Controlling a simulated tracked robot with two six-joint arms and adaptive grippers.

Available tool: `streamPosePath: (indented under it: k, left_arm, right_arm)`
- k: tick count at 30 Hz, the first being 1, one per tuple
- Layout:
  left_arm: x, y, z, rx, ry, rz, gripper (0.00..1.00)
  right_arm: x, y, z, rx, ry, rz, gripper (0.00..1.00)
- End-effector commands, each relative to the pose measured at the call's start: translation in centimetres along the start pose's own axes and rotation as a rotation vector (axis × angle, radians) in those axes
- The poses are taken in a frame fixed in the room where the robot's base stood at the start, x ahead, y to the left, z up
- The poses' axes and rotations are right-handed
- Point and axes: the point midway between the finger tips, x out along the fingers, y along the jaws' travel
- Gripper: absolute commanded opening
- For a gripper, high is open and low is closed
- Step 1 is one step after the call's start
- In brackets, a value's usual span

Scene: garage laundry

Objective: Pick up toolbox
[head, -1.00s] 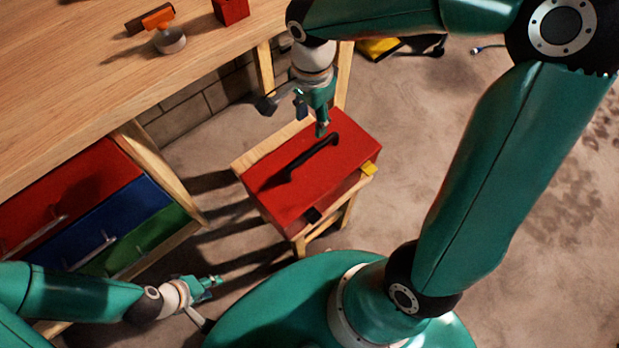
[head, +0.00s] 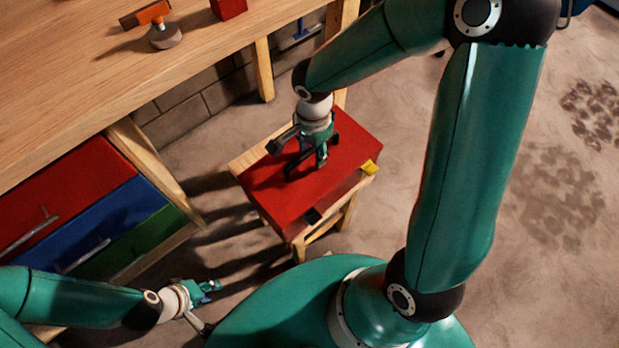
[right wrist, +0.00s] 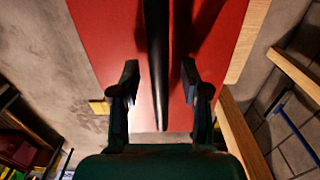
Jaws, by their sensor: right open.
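The red toolbox (head: 349,137) sits on a small wooden stool (head: 302,246) in the head view, with a yellow latch and a dark latch on its front side. Its black handle (right wrist: 157,55) runs along the lid. My right gripper (head: 308,156) is over the lid at the handle and partly hides it. In the right wrist view, the open right gripper (right wrist: 159,80) has one finger on each side of the handle, with gaps showing. The red lid (right wrist: 105,40) fills much of that view. My left gripper (head: 212,286) is low at the left, away from the toolbox; its finger opening is unclear.
A wooden workbench (head: 60,90) with red, blue and green drawers (head: 120,219) stands at the left. On it are an orange-handled tool (head: 158,22) and a red block (head: 229,8). Concrete floor (head: 560,270) is clear at the right.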

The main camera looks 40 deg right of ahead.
Motion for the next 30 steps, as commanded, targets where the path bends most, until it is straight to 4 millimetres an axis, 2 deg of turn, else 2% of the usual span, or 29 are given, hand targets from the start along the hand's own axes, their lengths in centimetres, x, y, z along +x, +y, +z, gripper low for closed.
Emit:
streamPosePath:
  k: [5, 14, 30]
  left_arm:
    - [-0.02, 0.01, 0.00, 0.000, 0.000, 0.000, 0.35]
    - [-0.02, 0.01, 0.00, 0.000, 0.000, 0.000, 0.35]
    - [-0.05, 0.02, 0.00, 0.000, 0.000, 0.000, 0.35]
  right_arm:
    - [0.00, -0.01, 0.01, 0.000, 0.000, 0.000, 0.46]
    - [-0.03, -0.03, 0.03, -0.001, 0.000, 0.000, 0.00]
    - [-0.16, -0.14, 0.04, -0.002, 0.001, -0.003, 0.00]
